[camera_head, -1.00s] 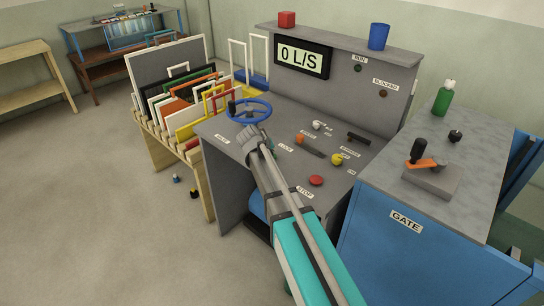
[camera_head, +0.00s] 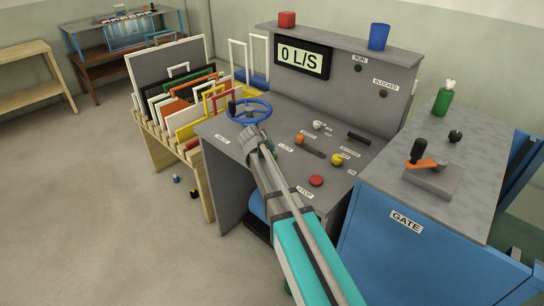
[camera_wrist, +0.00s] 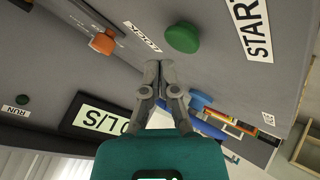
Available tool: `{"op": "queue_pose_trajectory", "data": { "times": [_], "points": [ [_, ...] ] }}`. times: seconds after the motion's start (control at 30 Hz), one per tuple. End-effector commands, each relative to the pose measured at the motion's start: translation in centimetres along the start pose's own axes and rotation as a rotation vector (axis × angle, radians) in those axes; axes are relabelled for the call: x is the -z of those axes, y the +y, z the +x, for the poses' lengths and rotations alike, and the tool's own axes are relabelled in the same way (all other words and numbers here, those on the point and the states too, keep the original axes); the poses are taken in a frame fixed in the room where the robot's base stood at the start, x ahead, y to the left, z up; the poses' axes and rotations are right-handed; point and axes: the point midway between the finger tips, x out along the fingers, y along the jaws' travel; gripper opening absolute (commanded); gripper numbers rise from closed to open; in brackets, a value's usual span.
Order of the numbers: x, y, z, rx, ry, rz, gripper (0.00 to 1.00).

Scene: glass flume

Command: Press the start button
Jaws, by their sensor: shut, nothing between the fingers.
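The start button is a round green knob (camera_wrist: 182,38) beside the START label (camera_wrist: 251,27) on the grey console top, seen in the wrist view. My gripper (camera_wrist: 161,66) is shut and empty. Its fingertips appear just beside the green button in the wrist view; I cannot tell whether they touch anything. In the head view my gripper (camera_head: 251,139) is over the console's left part, in front of the blue handwheel (camera_head: 249,111).
An orange lock knob (camera_wrist: 103,42) is near the button. A red stop button (camera_head: 316,181), a yellow knob (camera_head: 337,159) and a dark lever (camera_head: 358,138) are on the console. The display (camera_head: 302,58) reads 0 L/S. A rack of panels (camera_head: 178,95) stands left.

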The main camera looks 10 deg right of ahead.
Motion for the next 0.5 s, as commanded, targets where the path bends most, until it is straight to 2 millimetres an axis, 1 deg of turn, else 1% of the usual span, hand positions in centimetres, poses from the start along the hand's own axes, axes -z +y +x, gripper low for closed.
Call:
{"op": "queue_pose_trajectory", "data": {
  "times": [0.27,0.5],
  "points": [
    [-0.37,-0.38,0.59,0.0,0.0,0.0,0.0],
    [-0.41,-0.4,0.64,0.0,0.0,0.0,0.0]
  ]
}}
